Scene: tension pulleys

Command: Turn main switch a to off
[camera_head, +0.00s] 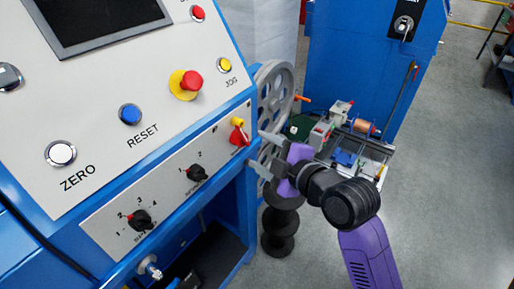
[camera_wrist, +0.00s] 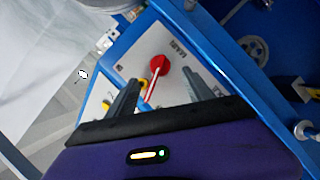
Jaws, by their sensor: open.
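My gripper (camera_head: 257,150) is open and empty just right of the switch in the head view. In the wrist view the fingers (camera_wrist: 161,79) stand either side of the handle; I cannot tell whether they touch it.
The console carries a red emergency button (camera_head: 191,81), a blue reset button (camera_head: 130,114) and black selector knobs (camera_head: 198,173). A grey spoked wheel (camera_head: 276,88) stands close behind my gripper. A blue cabinet (camera_head: 350,60) stands behind; grey floor is clear at the right.

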